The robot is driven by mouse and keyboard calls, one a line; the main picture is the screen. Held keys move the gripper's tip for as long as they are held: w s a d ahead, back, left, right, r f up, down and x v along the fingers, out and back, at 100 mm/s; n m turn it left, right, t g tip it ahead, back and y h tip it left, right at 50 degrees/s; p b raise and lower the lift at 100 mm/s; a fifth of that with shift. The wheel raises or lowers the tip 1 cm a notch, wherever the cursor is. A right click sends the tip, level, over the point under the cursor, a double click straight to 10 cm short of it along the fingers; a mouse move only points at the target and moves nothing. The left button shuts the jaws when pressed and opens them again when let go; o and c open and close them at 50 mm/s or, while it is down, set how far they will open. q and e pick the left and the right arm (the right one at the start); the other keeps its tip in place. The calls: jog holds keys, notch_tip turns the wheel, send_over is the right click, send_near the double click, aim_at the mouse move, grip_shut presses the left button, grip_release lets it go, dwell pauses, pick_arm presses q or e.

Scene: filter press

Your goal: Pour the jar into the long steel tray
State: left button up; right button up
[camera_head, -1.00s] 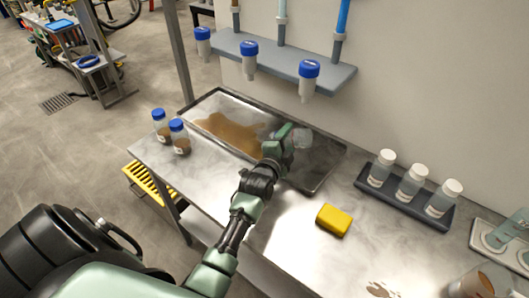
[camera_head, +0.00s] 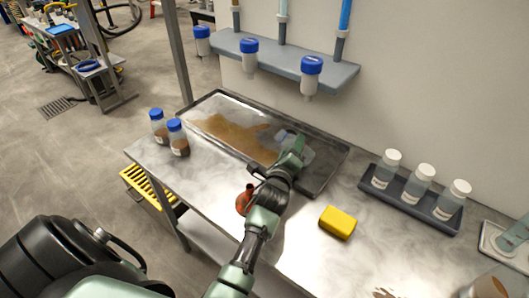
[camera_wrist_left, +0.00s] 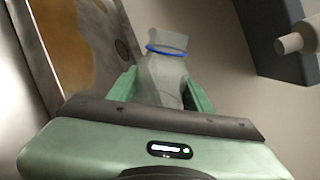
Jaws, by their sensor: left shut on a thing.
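The long steel tray (camera_head: 318,188) lies at the back of the bench, with a brown puddle (camera_head: 235,132) spread over its left and middle floor. My left gripper (camera_head: 293,152) is over the tray's right part, shut on a clear jar. In the left wrist view the jar (camera_wrist_left: 165,75) sits between the green fingers (camera_wrist_left: 160,90), with a blue ring near its open-looking end. It looks greyish, with no brown contents that I can make out. In the head view the gripper partly hides the jar, so its exact tilt is unclear. My right gripper is out of view.
Two blue-capped jars with brown contents (camera_head: 178,140) stand left of the tray. A yellow sponge (camera_head: 337,222) and a reddish-brown object (camera_head: 244,200) are near my left arm. A rack of white-capped bottles (camera_head: 412,190) is at right. A shelf (camera_head: 280,60) with blue-capped vessels overhangs the back.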

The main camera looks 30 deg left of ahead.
pick_arm(q)
jog(key=shift+s+a+r+m, duration=0.1)
jog(key=shift+a+r+m, duration=0.1)
jog(key=shift+m, duration=0.35)
jog(key=shift+a+r+m, duration=0.15)
jog(key=shift+r+m, duration=0.05)
jog(key=shift+m, duration=0.85)
jog(key=m, duration=0.1)
jog(key=d+m+b, duration=0.1)
jog(key=m, duration=0.1)
jog(key=shift+d+r+t+y+b, duration=0.1)
jog(key=shift+d+t+y+b, duration=0.1)
jog(key=shift+t+y+b, duration=0.15)
jog(key=m, duration=0.2)
jog(key=d+m, duration=0.1)
jog(key=m, duration=0.1)
jog(key=shift+w+d+f+y+b, duration=0.1)
jog(key=shift+w+f+y+b, duration=0.1)
jog(key=shift+w+y+b, duration=0.1)
